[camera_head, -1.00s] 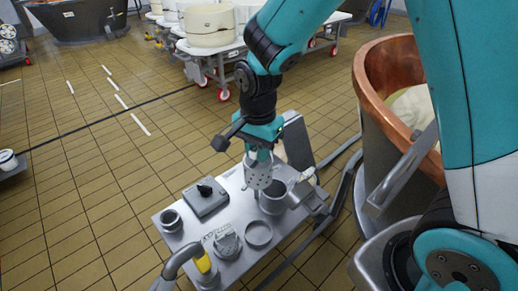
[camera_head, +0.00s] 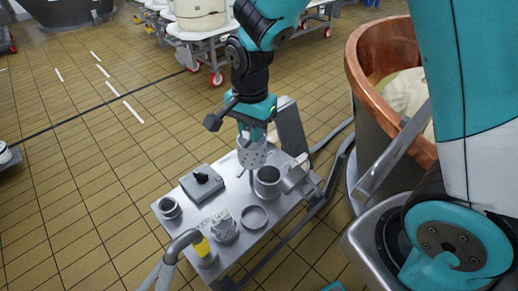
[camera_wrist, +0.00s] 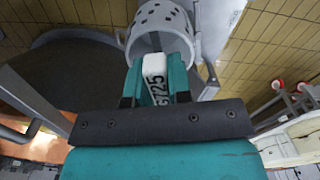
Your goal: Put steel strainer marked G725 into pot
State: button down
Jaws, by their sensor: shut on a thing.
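The steel strainer (camera_head: 252,153) is a perforated cylinder held above the steel table (camera_head: 232,178). My gripper (camera_head: 256,127) is shut on its handle. In the wrist view the handle label reads G725 (camera_wrist: 154,80), between the fingers of my gripper (camera_wrist: 158,72), and the perforated strainer (camera_wrist: 160,28) extends beyond. The pot (camera_head: 268,189) is an open grey cylinder on the table, just right of and below the strainer in the head view. The strainer appears outside and above the pot; its exact height over the rim is unclear.
The table also holds a dark-knobbed grey box (camera_head: 201,186), a small cup (camera_head: 169,209), a ring (camera_head: 254,217), a grey fitting (camera_head: 225,230) and a yellow-marked pipe (camera_head: 201,247). A large copper vat (camera_head: 368,80) stands at right. Open tiled floor lies left.

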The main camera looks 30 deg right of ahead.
jog(key=w+d+f+b, duration=0.4)
jog(key=f+b, duration=0.3)
jog(key=f, duration=0.3)
jog(key=w+d+f+b, duration=0.5)
jog(key=d+f+b, duration=0.1)
jog(key=f, duration=0.4)
jog(key=shift+b, duration=0.7)
jog(key=shift+d, duration=0.1)
notch_tip(320, 180, down, 9)
jog(key=b, duration=0.4)
dwell(1.3)
jog(key=shift+s+f+b, duration=0.15)
jog(key=shift+f+b, duration=0.4)
jog(key=shift+f, duration=0.3)
dwell(0.7)
jog(key=c, duration=1)
grip_release()
